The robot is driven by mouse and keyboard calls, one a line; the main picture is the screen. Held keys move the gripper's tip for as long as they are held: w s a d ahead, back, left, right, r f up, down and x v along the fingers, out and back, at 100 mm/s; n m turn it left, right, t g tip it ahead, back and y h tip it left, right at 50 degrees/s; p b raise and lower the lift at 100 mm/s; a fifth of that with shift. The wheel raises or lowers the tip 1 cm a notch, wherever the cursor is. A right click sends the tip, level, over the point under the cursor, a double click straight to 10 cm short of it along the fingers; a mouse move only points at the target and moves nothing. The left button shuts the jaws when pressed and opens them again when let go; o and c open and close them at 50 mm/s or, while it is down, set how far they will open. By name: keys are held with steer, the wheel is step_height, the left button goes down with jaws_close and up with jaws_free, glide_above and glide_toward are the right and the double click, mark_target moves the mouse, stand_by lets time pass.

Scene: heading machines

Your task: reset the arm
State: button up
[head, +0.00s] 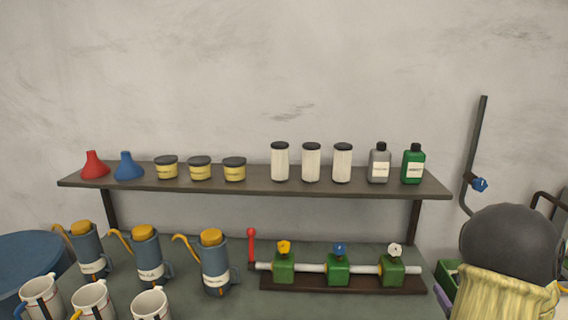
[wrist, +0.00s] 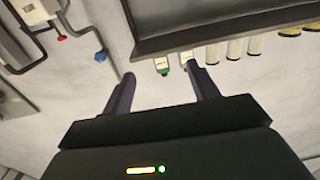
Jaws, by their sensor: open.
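My gripper (wrist: 160,71) shows in the wrist view with its two dark fingers spread wide and nothing between them. The wrist picture is upside down. Past the fingertips, apart from them, are a green bottle (wrist: 161,65) and a grey bottle (wrist: 187,60) on the shelf (wrist: 225,30). The gripper itself cannot be made out in the head view.
In the head view the wall shelf (head: 260,187) holds funnels, yellow tins, white canisters and the bottles. Below it are oil cans (head: 215,262), mugs (head: 92,300) and a green valve manifold (head: 338,269). A wall pipe with a blue valve (head: 480,184) stands at right. The upper wall is clear.

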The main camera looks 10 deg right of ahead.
steer(key=w+a+f+g+b, duration=0.1)
steer(key=a+f+g+b, duration=0.1)
steer(key=a+f, duration=0.2)
steer(key=w+a+f+g+b, duration=0.2)
steer(key=a+f+g, duration=0.1)
steer(key=a+f, duration=0.2)
steer(key=w+a+f+g+b, duration=0.2)
steer(key=a+f+g, duration=0.1)
steer(key=a+f, duration=0.1)
steer(key=shift+w+a+f, duration=0.15)
steer(key=shift+a, duration=0.55)
steer(key=s+a+f+g, duration=0.1)
steer(key=a, duration=0.1)
steer(key=s+a+f+g+y+b, duration=0.1)
steer(key=a, duration=0.2)
steer(key=s+a+f+g+b, duration=0.1)
steer(key=a, duration=0.1)
steer(key=shift+s+a+f+n+y, duration=0.2)
steer(key=shift+s+a+n+y, duration=0.1)
steer(key=shift+a, duration=0.1)
steer(key=s+a+f+n+g+y+b, duration=0.15)
steer(key=s+a+g, duration=0.25)
steer(key=s+a, duration=0.4)
step_height(320, 180, up, 12)
steer(key=a+p, duration=0.1)
steer(key=p, duration=1.1)
steer(key=shift+w+f, duration=0.2)
steer(key=shift+w, duration=0.25)
